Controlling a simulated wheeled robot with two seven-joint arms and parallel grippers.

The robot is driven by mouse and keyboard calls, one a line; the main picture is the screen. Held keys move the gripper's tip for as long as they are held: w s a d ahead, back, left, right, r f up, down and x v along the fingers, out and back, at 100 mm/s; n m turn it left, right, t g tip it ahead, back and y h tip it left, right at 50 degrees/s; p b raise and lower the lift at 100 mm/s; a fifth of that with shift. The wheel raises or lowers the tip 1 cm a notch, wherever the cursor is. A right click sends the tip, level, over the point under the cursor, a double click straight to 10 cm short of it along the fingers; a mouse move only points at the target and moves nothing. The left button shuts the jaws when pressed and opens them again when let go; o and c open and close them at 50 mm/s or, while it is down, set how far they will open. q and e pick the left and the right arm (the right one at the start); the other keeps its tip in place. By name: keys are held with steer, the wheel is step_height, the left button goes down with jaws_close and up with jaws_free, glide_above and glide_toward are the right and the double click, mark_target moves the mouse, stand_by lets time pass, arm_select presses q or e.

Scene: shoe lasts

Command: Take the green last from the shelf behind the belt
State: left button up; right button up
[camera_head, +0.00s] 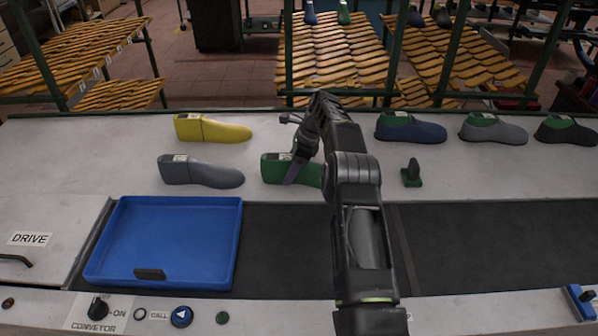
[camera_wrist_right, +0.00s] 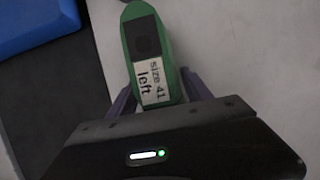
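The green last (camera_head: 275,168) lies on the pale shelf behind the belt, partly hidden by my right arm. In the right wrist view the green last (camera_wrist_right: 150,55) shows a label reading "size 41 left". My right gripper (camera_head: 297,172) is down at the last, with one finger seen across its near side. In the right wrist view its fingers (camera_wrist_right: 155,100) stand on either side of the last. Whether they touch it or are apart from it I cannot tell. My left gripper is not in view.
A yellow last (camera_head: 212,129) and a grey last (camera_head: 200,171) lie to the left. Blue-green (camera_head: 410,128), grey-green (camera_head: 493,130) and black-green (camera_head: 566,131) shoes stand right. A small green stand (camera_head: 411,174) is nearer. A blue tray (camera_head: 240,225) sits on the dark belt (camera_head: 480,245).

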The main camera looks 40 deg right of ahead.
jaws_close()
stand_by(0.4)
steer(key=shift+r, duration=0.1)
